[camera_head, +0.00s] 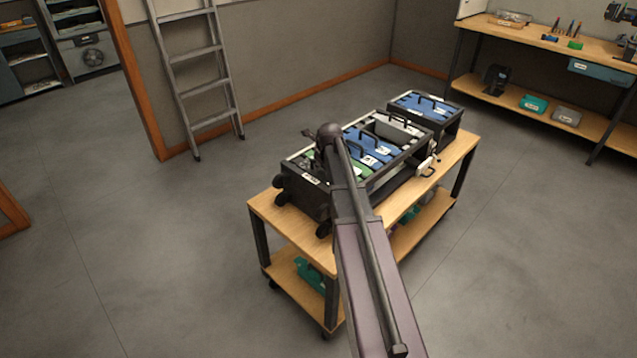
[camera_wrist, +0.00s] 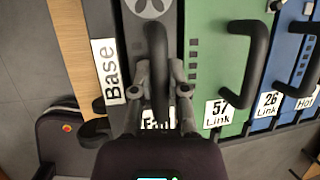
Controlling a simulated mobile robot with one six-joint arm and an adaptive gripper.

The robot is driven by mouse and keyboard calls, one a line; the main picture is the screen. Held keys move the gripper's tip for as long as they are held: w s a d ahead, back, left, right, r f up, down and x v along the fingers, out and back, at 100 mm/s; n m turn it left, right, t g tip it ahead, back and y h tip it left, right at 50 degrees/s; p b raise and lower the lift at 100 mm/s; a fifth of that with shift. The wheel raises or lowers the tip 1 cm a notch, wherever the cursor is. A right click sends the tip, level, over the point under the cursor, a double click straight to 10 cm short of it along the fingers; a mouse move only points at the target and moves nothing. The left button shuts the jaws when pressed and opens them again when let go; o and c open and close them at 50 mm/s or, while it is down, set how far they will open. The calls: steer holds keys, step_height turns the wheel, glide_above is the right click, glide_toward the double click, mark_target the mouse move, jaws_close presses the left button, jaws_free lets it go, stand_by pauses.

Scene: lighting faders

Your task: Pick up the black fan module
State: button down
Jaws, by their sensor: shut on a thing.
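The fan module (camera_wrist: 136,40) is a dark panel with a pale fan emblem in the wrist view. Its label, reading "Fan", is partly hidden behind my gripper. My gripper (camera_wrist: 160,78) is shut on the module's black handle (camera_wrist: 157,45), with a finger on each side of it. The module sits in line beside the green module, and I cannot tell whether it is raised. In the head view my arm hides most of that spot, over the near-left end of the black rack (camera_head: 305,197).
A green module (camera_wrist: 212,60) labelled "57 Link" is close on the right, with a blue module (camera_wrist: 268,75) beyond it. The rack stands on a wooden cart (camera_head: 262,208). A second case (camera_head: 450,122) stands behind it. Open floor surrounds the cart; a ladder (camera_head: 205,85) leans behind.

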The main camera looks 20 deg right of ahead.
steer(key=shift+r, duration=0.1)
stand_by(0.3)
step_height(320, 180, up, 10)
steer(key=p, duration=1)
stand_by(0.8)
step_height(320, 180, up, 4)
steer(key=p, duration=0.4)
steer(key=shift+r+p, duration=0.2)
steer(key=shift+p, duration=0.15)
stand_by(0.3)
steer(key=shift+w+a, duration=0.15)
steer(key=shift+w, duration=0.05)
